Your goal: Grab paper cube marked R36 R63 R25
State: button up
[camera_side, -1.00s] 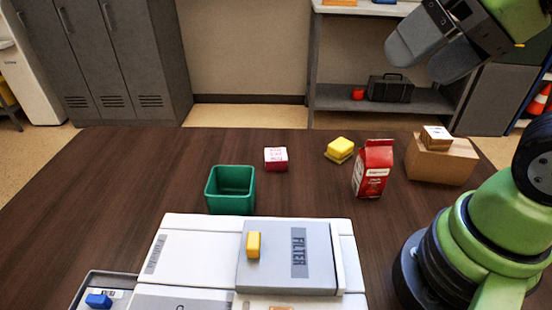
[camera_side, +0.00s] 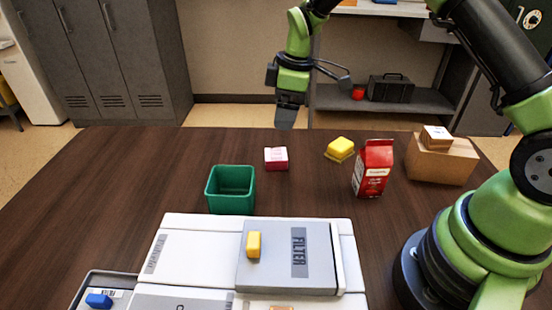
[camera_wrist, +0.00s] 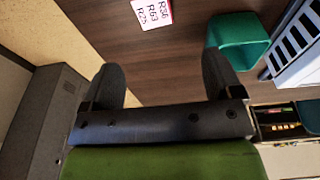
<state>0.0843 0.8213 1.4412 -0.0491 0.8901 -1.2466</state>
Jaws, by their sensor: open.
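The paper cube (camera_side: 276,158) is small, with a white top and pink-red sides. It stands on the dark table in the middle, behind the green bin. In the wrist view the cube (camera_wrist: 152,13) shows at the top edge, partly cut off, with its top marked R36 R63 R25. My gripper (camera_side: 286,118) hangs above and behind the cube in the side view, apart from it. In the wrist view its two fingers (camera_wrist: 165,85) are spread wide with nothing between them.
A green bin (camera_side: 231,203) stands in front of the cube. A yellow block (camera_side: 340,146), a red carton (camera_side: 374,170) and a cardboard box (camera_side: 440,163) stand to its right. A white machine (camera_side: 190,245) fills the front. The table left of the cube is clear.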

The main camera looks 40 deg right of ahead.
jog(key=n, duration=0.1)
send_over(276, 154)
jog(key=s, duration=0.1)
notch_tip(276, 154, down, 8)
jog(key=shift+d+r, duration=0.15)
jog(key=shift+w+a+f, duration=0.1)
jog(key=shift+w+f, duration=0.05)
jog(key=shift+f, duration=0.75)
jog(key=shift+w+a+f, duration=0.1)
jog(key=shift+w+f, duration=0.05)
jog(key=shift+f, duration=0.8)
jog(key=shift+w+f, duration=0.15)
jog(key=shift+f, duration=0.75)
jog(key=shift+c, duration=0.2)
jog(key=c, duration=1)
